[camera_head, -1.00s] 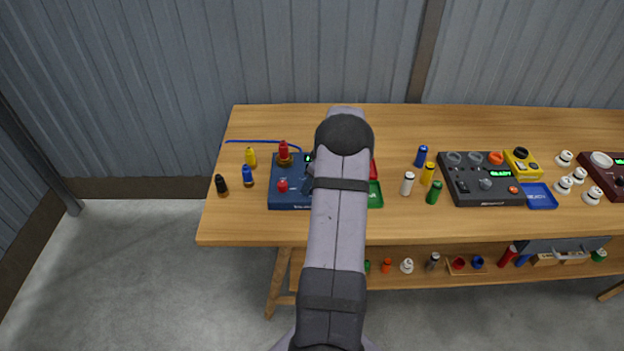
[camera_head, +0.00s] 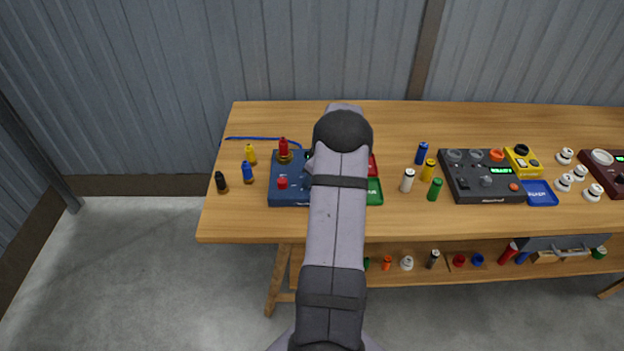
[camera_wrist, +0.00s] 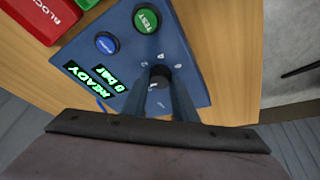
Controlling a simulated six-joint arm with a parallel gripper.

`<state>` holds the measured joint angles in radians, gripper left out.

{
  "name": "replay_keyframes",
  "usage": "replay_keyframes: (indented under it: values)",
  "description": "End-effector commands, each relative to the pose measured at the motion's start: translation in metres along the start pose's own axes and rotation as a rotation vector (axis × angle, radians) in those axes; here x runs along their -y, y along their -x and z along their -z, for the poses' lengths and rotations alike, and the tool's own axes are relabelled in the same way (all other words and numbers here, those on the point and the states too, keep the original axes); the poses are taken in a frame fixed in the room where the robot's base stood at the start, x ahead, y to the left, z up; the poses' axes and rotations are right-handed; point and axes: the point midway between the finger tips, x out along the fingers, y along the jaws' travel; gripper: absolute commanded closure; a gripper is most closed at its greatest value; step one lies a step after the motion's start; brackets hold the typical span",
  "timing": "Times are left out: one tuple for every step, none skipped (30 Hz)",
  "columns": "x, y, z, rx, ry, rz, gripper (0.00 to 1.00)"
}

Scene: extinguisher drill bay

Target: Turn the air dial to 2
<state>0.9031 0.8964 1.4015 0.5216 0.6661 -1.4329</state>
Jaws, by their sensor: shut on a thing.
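The air dial (camera_wrist: 158,81) is a black round knob on a blue panel (camera_wrist: 190,57), seen in the wrist view. My gripper (camera_wrist: 160,78) is shut on it, with one finger on each side. Small white marks surround the dial, but I cannot read them clearly or tell its setting. The panel's lit display (camera_wrist: 94,76) reads READY and 0 bar. In the head view the blue panel (camera_head: 288,197) lies near the left of the table, and my arm hides the dial and my gripper.
A green TEST button (camera_wrist: 146,20) and a blue button (camera_wrist: 107,43) sit near the dial. A red tray (camera_wrist: 48,14) adjoins the panel. A dark grey panel (camera_head: 463,190) lies farther right.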

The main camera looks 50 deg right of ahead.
Motion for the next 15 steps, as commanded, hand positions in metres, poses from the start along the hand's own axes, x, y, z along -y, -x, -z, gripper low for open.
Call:
replay_keyframes:
  values:
    - [0.0001,-0.0012,-0.0001,0.001,-0.018,-0.011,0.97]
    - [0.0002,-0.0014,-0.0001,0.001,-0.032,-0.017,0.97]
    - [0.0007,-0.0016,-0.0003,0.003,-0.055,-0.025,0.97]
    - [0.0007,-0.0015,-0.0003,0.004,-0.072,-0.034,0.97]
    - [0.0005,-0.0013,-0.0001,0.004,-0.090,-0.043,0.97]
    - [0.0011,-0.0015,-0.0003,0.006,-0.118,-0.053,0.97]
    - [0.0012,-0.0015,-0.0002,0.007,-0.140,-0.062,0.97]
    - [0.0013,-0.0011,0.0003,0.008,-0.163,-0.072,0.97]
    - [0.0017,-0.0008,0.0006,0.010,-0.195,-0.085,0.97]
    - [0.0022,-0.0008,0.0007,0.012,-0.220,-0.095,0.97]
    - [0.0023,-0.0003,0.0012,0.012,-0.246,-0.105,0.97]
    - [0.0025,0.0003,0.0014,0.014,-0.280,-0.120,0.97]
    - [0.0026,0.0009,0.0016,0.016,-0.306,-0.131,0.97]
    - [0.0027,0.0014,0.0022,0.017,-0.331,-0.141,0.97]
    - [0.0029,0.0019,0.0026,0.018,-0.363,-0.155,0.97]
